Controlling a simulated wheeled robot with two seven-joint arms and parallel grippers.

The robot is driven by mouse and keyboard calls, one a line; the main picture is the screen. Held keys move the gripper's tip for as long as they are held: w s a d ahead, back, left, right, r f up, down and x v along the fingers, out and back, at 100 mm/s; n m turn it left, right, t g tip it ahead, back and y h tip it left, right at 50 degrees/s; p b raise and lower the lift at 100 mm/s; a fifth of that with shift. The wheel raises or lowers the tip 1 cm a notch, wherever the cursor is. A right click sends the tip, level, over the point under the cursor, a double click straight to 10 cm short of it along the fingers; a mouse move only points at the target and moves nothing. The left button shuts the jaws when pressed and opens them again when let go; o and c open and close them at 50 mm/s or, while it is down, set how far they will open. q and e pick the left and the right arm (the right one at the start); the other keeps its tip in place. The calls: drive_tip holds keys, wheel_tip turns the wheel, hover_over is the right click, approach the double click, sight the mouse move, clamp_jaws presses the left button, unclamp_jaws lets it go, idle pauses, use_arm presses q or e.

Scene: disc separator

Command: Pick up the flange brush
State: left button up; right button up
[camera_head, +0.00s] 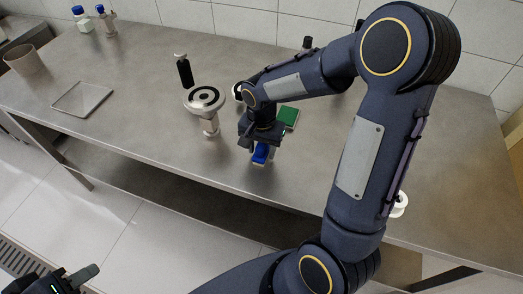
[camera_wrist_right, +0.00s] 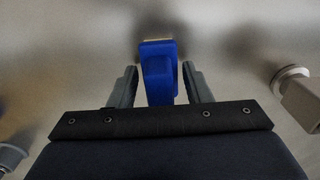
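The flange brush, as I take it, is the blue-handled object (camera_head: 261,153) on the steel table in the head view. In the right wrist view the blue handle (camera_wrist_right: 158,75) stands between the fingers, with a pale edge at its far end. My right gripper (camera_wrist_right: 160,88) is open around the handle, with a gap visible on both sides. In the head view my right gripper (camera_head: 259,146) is over the brush and hides part of it. My left gripper (camera_head: 82,279) is partly in view at the bottom left, away from the table; its opening is unclear.
A metal flanged piece with a dark ring (camera_head: 205,100) stands close left of my right gripper. A green pad (camera_head: 288,117) lies behind it. A black bottle (camera_head: 185,72), a shallow tray (camera_head: 82,100) and a beige cup (camera_head: 22,60) stand farther left. The left front tabletop is clear.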

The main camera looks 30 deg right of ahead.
drive_tip(key=c, duration=0.7)
drive_tip(key=shift+r, duration=0.1)
drive_tip(key=shift+w+r, duration=0.1)
drive_tip(key=shift+r, duration=0.4)
wheel_tip(320, 180, up, 2)
drive_tip(key=shift+a+r, duration=0.15)
drive_tip(key=shift+r, duration=0.1)
drive_tip(key=w+a+r, duration=0.5)
drive_tip(key=a+r, duration=0.4)
drive_tip(key=a, duration=0.3)
drive_tip(key=shift+w+a+r+b, duration=0.2)
drive_tip(key=shift+a+b, duration=0.1)
drive_tip(key=shift+b, duration=0.15)
